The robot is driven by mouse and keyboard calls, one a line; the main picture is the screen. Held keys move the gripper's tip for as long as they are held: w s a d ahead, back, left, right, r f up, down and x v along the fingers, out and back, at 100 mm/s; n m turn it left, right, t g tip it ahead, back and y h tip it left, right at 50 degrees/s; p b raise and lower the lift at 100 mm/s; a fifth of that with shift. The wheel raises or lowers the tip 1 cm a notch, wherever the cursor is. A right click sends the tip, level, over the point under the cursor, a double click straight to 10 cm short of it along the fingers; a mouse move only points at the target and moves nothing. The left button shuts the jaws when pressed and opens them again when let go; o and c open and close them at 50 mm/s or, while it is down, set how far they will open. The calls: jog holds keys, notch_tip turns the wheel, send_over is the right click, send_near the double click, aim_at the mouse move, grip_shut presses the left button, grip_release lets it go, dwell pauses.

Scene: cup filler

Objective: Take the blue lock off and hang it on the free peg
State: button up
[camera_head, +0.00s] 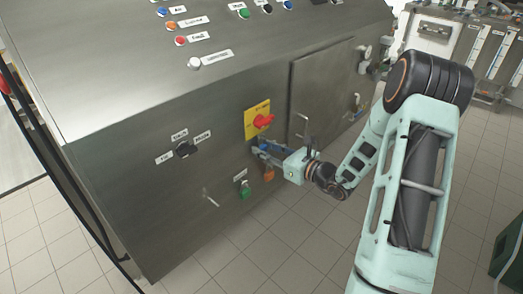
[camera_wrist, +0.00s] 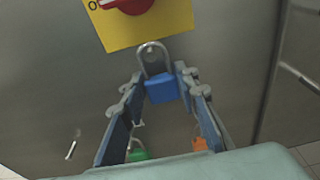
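The blue lock (camera_wrist: 162,89) hangs upright by its metal shackle just under the yellow plate (camera_wrist: 150,22) with the red switch (camera_wrist: 130,4). In the wrist view my gripper (camera_wrist: 159,82) has one finger on each side of the lock body, fingers apart; I cannot tell whether they touch it. In the head view my gripper (camera_head: 262,148) is at the panel below the yellow plate (camera_head: 258,118) and mostly hides the lock. A bare peg (camera_wrist: 72,145) sticks out at lower left; it also shows in the head view (camera_head: 210,197).
A green lock (camera_head: 244,190) and an orange lock (camera_head: 268,174) hang low on the panel, right of the bare peg. A black selector knob (camera_head: 186,149) sits to the left. A door with a handle (camera_head: 306,128) is close on the right. The floor in front is clear.

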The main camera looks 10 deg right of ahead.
jog(key=c, duration=0.4)
jog(key=shift+r+p, duration=0.3)
jog(key=shift+r, duration=0.4)
jog(key=f+p+v, duration=0.1)
jog(key=f+v, duration=0.1)
jog(key=v, duration=1.5)
jog(key=shift+s+d+f+p, duration=0.2)
jog(key=shift+s+d+p, duration=0.15)
jog(key=shift+s, duration=0.15)
